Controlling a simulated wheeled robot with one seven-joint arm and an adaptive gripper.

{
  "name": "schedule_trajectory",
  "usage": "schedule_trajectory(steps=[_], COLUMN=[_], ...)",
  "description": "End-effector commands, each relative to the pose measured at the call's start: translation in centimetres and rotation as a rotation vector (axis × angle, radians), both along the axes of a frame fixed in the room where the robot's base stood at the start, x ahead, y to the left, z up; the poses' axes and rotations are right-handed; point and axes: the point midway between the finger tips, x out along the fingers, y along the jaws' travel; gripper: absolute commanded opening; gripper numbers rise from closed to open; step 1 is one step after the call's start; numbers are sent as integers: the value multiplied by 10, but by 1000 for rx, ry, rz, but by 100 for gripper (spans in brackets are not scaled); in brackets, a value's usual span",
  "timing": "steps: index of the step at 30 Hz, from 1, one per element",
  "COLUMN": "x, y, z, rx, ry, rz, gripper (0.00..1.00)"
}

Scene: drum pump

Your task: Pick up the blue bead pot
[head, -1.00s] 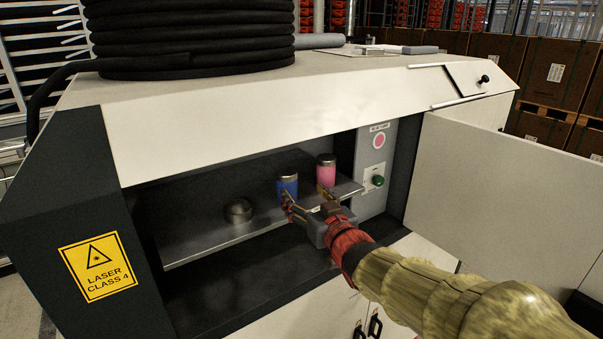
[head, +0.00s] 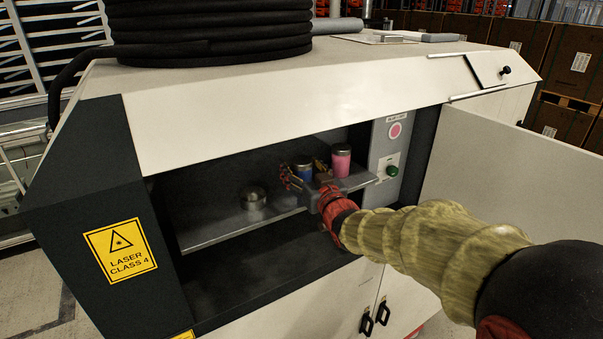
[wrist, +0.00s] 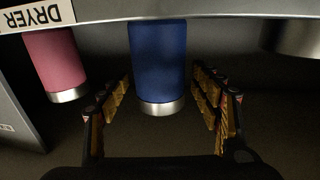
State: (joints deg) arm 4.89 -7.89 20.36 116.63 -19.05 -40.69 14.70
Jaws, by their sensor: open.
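The blue bead pot (head: 303,167) with a silver lid stands on the metal shelf inside the open cabinet. In the wrist view the blue pot (wrist: 158,65) appears upside down, its lid end between my two fingers. My gripper (head: 305,178) is at the shelf's front edge. In the wrist view my gripper (wrist: 160,105) is open, with a finger on each side of the pot and gaps between. In the head view the gripper partly hides the pot's lower part.
A pink pot (head: 340,160) stands close right of the blue one. A silver bowl (head: 252,198) sits left on the shelf (head: 215,230). A panel with a green button (head: 392,171) and the open door (head: 480,165) are at the right.

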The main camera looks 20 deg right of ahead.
Motion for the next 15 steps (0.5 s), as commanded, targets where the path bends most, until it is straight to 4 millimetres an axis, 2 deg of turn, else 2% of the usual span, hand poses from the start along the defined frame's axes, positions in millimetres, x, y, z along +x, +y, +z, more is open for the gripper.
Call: schedule_trajectory(steps=[7, 15], x=[1, 1], y=[0, 0], z=[0, 0], rx=[0, -1], ry=[0, 0], rz=[0, 0], gripper=[64, 49])
